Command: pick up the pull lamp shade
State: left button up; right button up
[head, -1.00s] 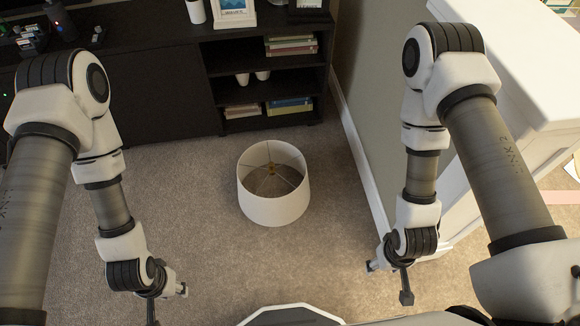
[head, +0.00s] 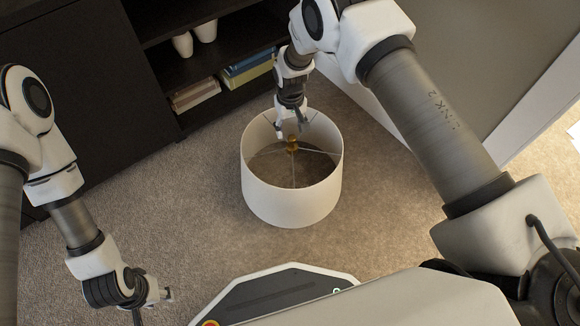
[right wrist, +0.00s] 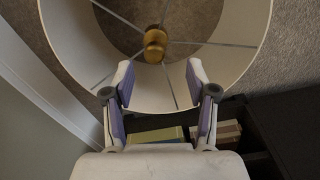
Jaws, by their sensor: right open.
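The white drum lamp shade (head: 290,205) stands upright on the carpet, its open top showing thin spokes and a brass hub (head: 292,143). In the right wrist view the shade (right wrist: 66,50) fills the upper part, with the hub ahead of the fingers. My right gripper (head: 291,132) is open at the shade's far rim. In the right wrist view its two purple-padded fingers (right wrist: 160,80) are apart, with part of the shade wall between them; I cannot tell whether they touch it. My left gripper (head: 166,296) is away at the lower left, its jaws unclear.
A dark shelf unit (head: 170,75) with books (head: 247,70) and white shoes stands behind the shade. A wall with a white baseboard (head: 362,95) runs close on the right. Carpet (head: 190,205) is clear left of the shade.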

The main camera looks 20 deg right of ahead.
aim_at(292, 138)
jog(key=f+b, duration=0.1)
jog(key=f, duration=0.1)
jog(key=f+b, duration=0.1)
jog(key=f, duration=0.1)
jog(key=f+b, duration=0.1)
jog(key=f, duration=0.1)
jog(key=shift+w+d, duration=0.2)
jog(key=shift+d, duration=0.15)
jog(key=shift+r, duration=0.1)
grip_shut()
jog(key=shift+r, duration=0.15)
